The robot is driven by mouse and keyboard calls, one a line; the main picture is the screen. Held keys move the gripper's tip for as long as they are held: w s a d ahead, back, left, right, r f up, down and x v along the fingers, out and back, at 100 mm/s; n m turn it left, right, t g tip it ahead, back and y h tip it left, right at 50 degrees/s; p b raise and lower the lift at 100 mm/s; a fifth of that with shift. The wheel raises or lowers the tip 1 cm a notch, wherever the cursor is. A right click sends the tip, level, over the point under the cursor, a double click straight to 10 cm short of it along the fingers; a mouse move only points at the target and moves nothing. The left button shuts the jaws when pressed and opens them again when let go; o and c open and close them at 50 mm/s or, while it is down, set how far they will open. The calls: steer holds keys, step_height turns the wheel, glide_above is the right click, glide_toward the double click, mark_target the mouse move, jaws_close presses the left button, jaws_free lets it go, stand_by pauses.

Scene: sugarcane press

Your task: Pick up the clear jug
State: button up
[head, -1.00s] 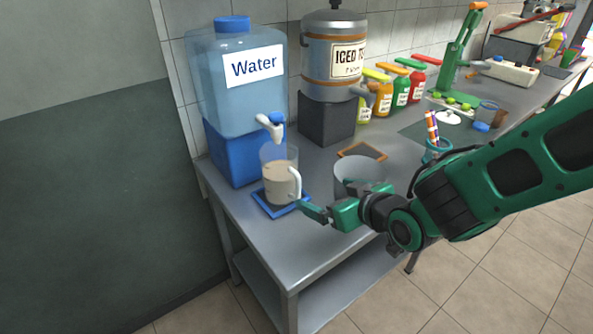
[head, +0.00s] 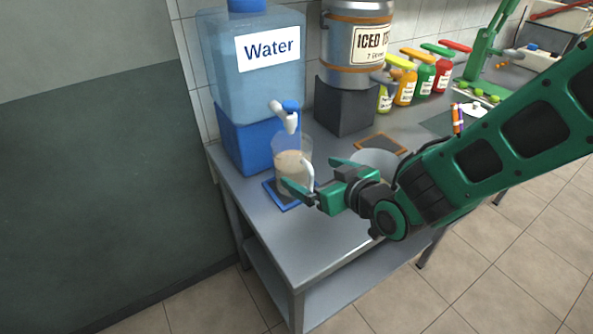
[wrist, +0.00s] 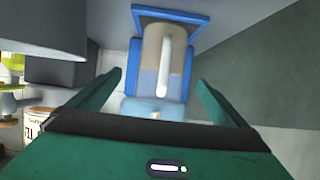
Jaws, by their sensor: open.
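The clear jug (head: 291,168) holds a beige drink and stands on a blue tray (head: 274,197) under the water dispenser's tap (head: 285,117). Its pale handle (head: 308,176) faces my gripper. My gripper (head: 308,176) is open, with one green finger on the near side of the handle and the other behind it. In the wrist view the jug (wrist: 149,50) and its handle (wrist: 164,62) lie ahead, between the spread fingers (wrist: 160,85). I cannot tell whether either finger touches the handle.
The blue water dispenser (head: 250,85) stands behind the jug. The iced tea urn (head: 352,55) is on a dark block (head: 345,104) to its right. A clear bowl-like container (head: 372,160) is partly hidden behind my gripper. The table's front left (head: 290,245) is bare.

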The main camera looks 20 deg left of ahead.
mark_target(296, 164)
steer(key=shift+r+x, duration=0.1)
steer(key=shift+x, duration=2.05)
steer(key=shift+r+x, duration=0.15)
steer(key=shift+x, duration=2)
steer(key=shift+a, duration=0.15)
steer(key=c, duration=1.9)
steer(key=shift+c, duration=0.2)
steer(key=shift+r, duration=0.25)
